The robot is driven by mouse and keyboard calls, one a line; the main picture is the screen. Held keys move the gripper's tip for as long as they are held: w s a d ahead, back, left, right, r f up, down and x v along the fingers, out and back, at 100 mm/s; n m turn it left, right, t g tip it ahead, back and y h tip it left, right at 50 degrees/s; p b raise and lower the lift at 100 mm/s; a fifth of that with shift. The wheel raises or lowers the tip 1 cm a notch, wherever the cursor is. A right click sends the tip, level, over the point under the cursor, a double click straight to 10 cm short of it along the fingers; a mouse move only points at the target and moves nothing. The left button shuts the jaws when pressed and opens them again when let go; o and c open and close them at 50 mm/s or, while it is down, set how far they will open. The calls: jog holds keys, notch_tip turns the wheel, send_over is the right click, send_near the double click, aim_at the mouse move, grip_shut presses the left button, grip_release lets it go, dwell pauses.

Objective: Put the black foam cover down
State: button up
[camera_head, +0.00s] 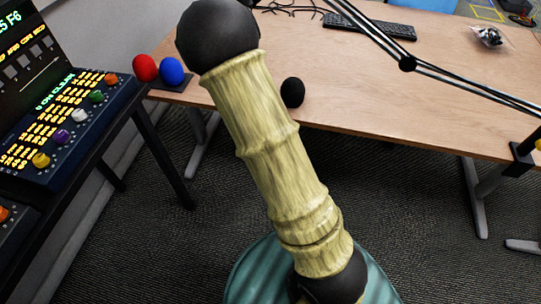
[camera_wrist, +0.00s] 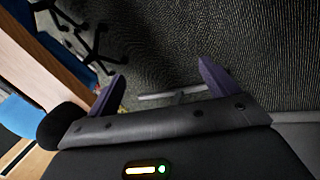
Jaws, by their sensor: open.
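The black foam cover (camera_head: 292,92) is a small dark ball at the front edge of the wooden table in the head view, standing free. In the wrist view a dark rounded shape (camera_wrist: 62,125), apparently the same cover, shows at the left, outside the fingers. My gripper (camera_wrist: 160,72) is open, with its two purple fingers spread and nothing between them. Carpet shows behind the gap. In the head view the gripper cannot be made out; my arm fills the middle.
Red (camera_head: 145,68) and blue (camera_head: 172,71) foam balls sit at the table's left end, beside a console (camera_head: 65,110) with coloured knobs. A keyboard (camera_head: 370,25), loose cables (camera_head: 290,8) and a clear bag (camera_head: 488,37) lie farther back. A thin black boom arm (camera_head: 440,75) crosses the right. The table's middle is clear.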

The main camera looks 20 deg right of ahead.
jog(key=s+a+r+m+y, duration=0.1)
jog(key=s+a+r+m, duration=0.1)
jog(key=r, duration=0.5)
jog(key=s+a+r+m+y, duration=0.2)
jog(key=s+a+r+m, duration=0.1)
jog(key=s+r+m, duration=0.2)
notch_tip(320, 180, up, 3)
jog(key=shift+s+f+g, duration=0.1)
jog(key=shift+s+g, duration=0.1)
jog(key=shift+g, duration=0.2)
